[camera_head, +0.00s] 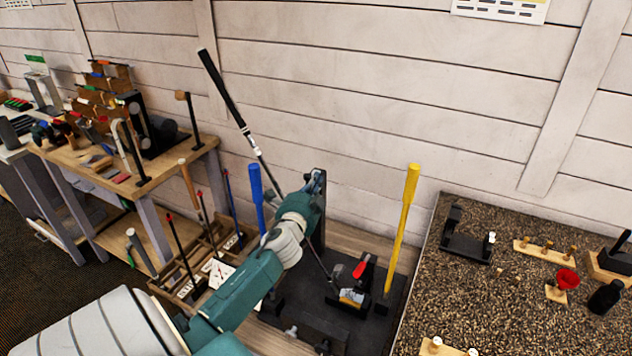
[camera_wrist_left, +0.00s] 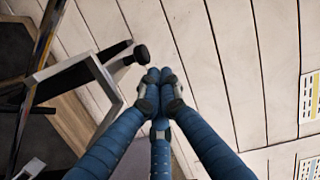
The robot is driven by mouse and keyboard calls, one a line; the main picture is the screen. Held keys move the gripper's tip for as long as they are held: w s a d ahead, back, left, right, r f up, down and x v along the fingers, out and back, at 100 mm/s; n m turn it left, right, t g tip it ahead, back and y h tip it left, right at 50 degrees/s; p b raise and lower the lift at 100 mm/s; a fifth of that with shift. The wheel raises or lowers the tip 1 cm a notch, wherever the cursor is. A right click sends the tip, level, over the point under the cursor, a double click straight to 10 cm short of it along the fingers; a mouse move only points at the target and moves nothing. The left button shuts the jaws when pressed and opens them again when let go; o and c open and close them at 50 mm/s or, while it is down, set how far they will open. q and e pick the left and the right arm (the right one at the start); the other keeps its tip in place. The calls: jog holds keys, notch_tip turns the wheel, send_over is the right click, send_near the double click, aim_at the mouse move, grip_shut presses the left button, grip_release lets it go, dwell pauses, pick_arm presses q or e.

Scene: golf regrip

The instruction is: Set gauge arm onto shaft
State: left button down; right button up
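A golf club with a black grip (camera_head: 222,88) leans up and left. Its thin shaft (camera_head: 268,172) runs down behind my left arm to a dark clamp with a red handle (camera_head: 360,269). My left gripper (camera_head: 311,182) is at a dark upright (camera_head: 319,215) beside the shaft, partly hidden by my wrist. In the left wrist view the blue fingers (camera_wrist_left: 160,76) are drawn together, with nothing visible between them. A black knob (camera_wrist_left: 141,54) on a grey angled frame (camera_wrist_left: 85,68) sits just left of the fingertips. I cannot tell which part is the gauge arm. My right gripper is not in view.
A blue bar (camera_head: 256,200) and a yellow bar (camera_head: 402,220) stand upright on either side of the fixture. A granular-topped bench (camera_head: 470,310) with small fittings is at the right. A cluttered wooden workbench (camera_head: 170,170) is at the left. A plank wall is close behind.

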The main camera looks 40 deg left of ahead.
pick_arm(q)
jog(key=shift+s+a, duration=0.25)
jog(key=shift+a, duration=0.25)
jog(key=shift+s+a, duration=0.2)
jog(key=shift+a, duration=0.25)
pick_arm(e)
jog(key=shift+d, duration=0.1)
pick_arm(q)
jog(key=d+b, duration=0.2)
jog(key=d, duration=0.5)
jog(key=b+v, duration=0.2)
jog(key=v, duration=0.6)
jog(key=s+d+f+n+g+h, duration=0.2)
jog(key=s+d+f, duration=0.3)
jog(key=f, duration=0.3)
jog(key=s+d+f+n+g+h, duration=0.1)
jog(key=s+d+f+n+g, duration=0.3)
jog(key=s+d+f+g, duration=0.1)
jog(key=shift+s+d+f+h, duration=0.4)
jog(key=shift+s+d+f, duration=0.35)
jog(key=shift+d+f, duration=0.6)
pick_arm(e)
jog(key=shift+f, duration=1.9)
pick_arm(q)
jog(key=shift+a+f, duration=0.15)
jog(key=shift+f, duration=0.1)
